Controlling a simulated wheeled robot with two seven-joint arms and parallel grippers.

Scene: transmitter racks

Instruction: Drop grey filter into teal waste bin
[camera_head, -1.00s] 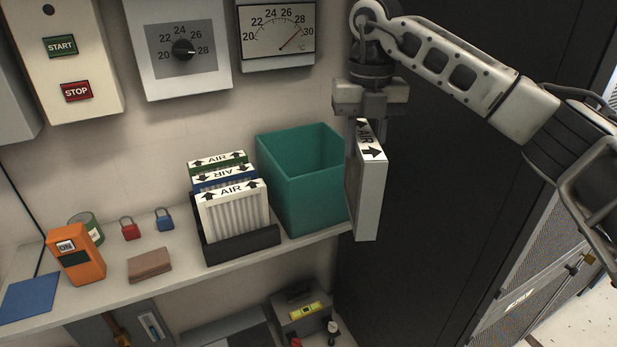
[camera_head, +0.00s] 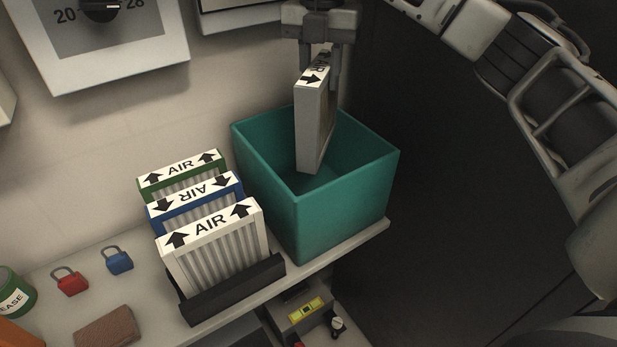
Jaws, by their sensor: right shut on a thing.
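The grey filter (camera_head: 314,128) hangs upright from my right gripper (camera_head: 322,62), which is shut on its top edge. The filter is over the teal waste bin (camera_head: 345,212), and its lower end reaches below the level of the bin's back rim, in front of the inner wall. I cannot tell whether it touches the bin. The bin stands open at the right end of the shelf, and its floor is mostly hidden. My left gripper is not in view.
Left of the bin, a black holder (camera_head: 232,289) carries a white filter (camera_head: 214,254), a blue filter (camera_head: 196,203) and a green filter (camera_head: 182,176). A red padlock (camera_head: 70,283), a blue padlock (camera_head: 119,262) and a brown block (camera_head: 107,327) lie further left. A dark panel (camera_head: 440,200) is at right.

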